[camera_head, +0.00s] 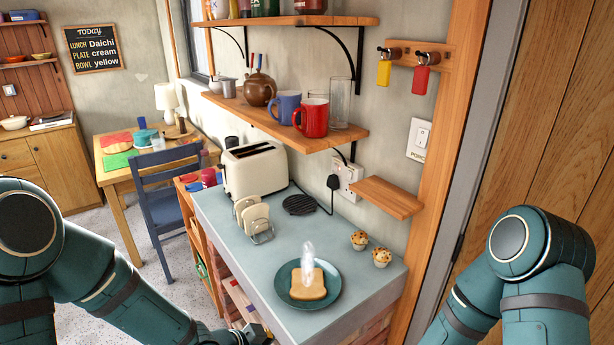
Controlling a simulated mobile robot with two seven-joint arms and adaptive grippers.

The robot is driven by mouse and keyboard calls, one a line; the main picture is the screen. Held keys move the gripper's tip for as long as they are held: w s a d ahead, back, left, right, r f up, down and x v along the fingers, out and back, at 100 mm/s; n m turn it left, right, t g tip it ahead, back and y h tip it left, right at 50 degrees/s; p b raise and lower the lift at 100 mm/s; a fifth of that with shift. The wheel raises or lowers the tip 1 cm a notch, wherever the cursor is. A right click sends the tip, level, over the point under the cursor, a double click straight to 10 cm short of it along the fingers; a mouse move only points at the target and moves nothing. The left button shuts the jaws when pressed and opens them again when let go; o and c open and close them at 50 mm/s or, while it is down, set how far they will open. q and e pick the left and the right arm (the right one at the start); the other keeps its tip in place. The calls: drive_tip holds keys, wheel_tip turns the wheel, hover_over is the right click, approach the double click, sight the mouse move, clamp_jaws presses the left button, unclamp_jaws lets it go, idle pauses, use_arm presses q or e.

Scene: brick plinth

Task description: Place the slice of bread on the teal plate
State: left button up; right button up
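A teal plate (331,293) lies on the grey-blue counter near its front end. A slice of bread (309,290) lies flat on the plate, with a pale, see-through wisp like steam above it. More bread slices (254,219) stand upright in a wire rack (262,238) in front of the toaster (254,169). My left gripper (256,334) shows only in part at the bottom edge, beside the counter's front left edge and apart from the plate; its fingers are not clear. My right arm is at the right, and its gripper is out of view.
Two muffins (381,257) sit right of the plate. A round black trivet (299,204) lies behind it. A small wooden shelf (387,197) juts out above the counter at the right, and a mug shelf (270,119) hangs over the toaster. Counter around the plate is clear.

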use_arm(q)
drive_tip(key=s+a+f+n+g+y, duration=0.1)
drive_tip(key=s+f+n, duration=0.3)
drive_tip(key=f+n, duration=0.3)
drive_tip(key=s+a+f+n+g+y+b, duration=0.1)
drive_tip(key=s+f+n+g+y, duration=0.1)
drive_tip(key=s+f+n, duration=0.3)
wheel_tip(320, 180, down, 3)
drive_tip(key=shift+a+r+n, duration=0.2)
drive_tip(key=shift+n, duration=0.7)
use_arm(e)
drive_tip(key=shift+s+f, duration=0.15)
drive_tip(key=shift+f, duration=0.75)
use_arm(q)
drive_tip(key=shift+s, duration=0.1)
use_arm(e)
drive_tip(key=shift+c, duration=0.6)
use_arm(q)
drive_tip(key=shift+s, duration=0.1)
use_arm(e)
drive_tip(key=shift+s, duration=0.1)
